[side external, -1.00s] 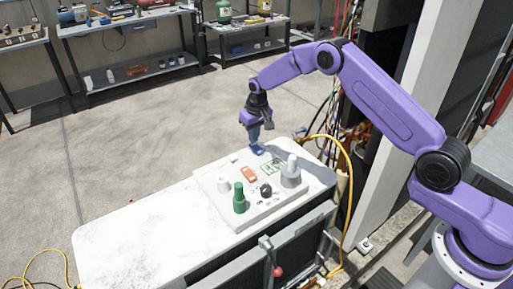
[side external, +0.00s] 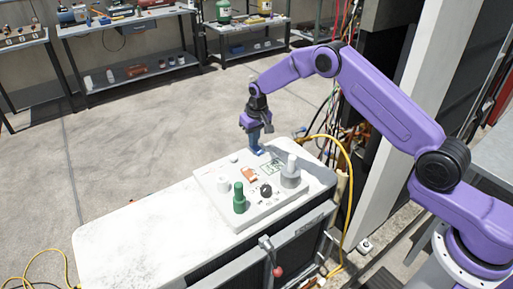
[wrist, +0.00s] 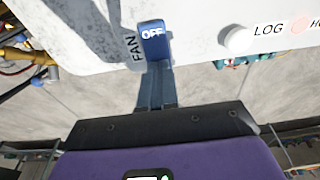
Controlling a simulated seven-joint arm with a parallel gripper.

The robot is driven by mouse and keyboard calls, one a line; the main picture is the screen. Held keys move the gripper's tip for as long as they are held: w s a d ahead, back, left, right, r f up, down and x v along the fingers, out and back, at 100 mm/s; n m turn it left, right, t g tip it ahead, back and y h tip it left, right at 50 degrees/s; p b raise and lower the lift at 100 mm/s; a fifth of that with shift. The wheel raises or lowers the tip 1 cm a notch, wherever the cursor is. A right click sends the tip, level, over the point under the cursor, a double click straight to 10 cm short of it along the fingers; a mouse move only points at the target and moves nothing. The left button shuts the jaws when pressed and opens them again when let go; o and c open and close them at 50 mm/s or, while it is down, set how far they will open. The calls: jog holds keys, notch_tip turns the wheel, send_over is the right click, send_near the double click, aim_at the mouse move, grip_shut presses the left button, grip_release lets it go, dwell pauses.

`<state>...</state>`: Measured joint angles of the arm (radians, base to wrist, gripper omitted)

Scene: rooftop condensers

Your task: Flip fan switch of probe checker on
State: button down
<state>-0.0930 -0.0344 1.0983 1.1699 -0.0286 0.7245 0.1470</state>
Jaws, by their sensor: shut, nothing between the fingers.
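The probe checker (side external: 262,212) is a pale panel box on the white bench top. Its fan switch is a blue rocker (wrist: 153,46) marked OFF in the wrist view, beside the printed word FAN. In the side view the switch is at the panel's far edge, largely hidden by my fingers. My gripper (side external: 257,149) points down at that edge. In the wrist view the closed fingers (wrist: 156,72) end right at the switch's lower edge, with nothing held. I cannot tell whether they touch it.
The panel also carries a green post (side external: 239,198), a black knob (side external: 266,190), an orange part (side external: 249,175) and a grey post with a white top (side external: 291,172). A white knob (wrist: 235,39) is near LOG. A yellow cable (side external: 350,200) hangs to the right.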

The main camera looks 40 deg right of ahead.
jog(key=shift+f, duration=0.25)
jog(key=shift+r, duration=3.55)
jog(key=shift+a, duration=0.1)
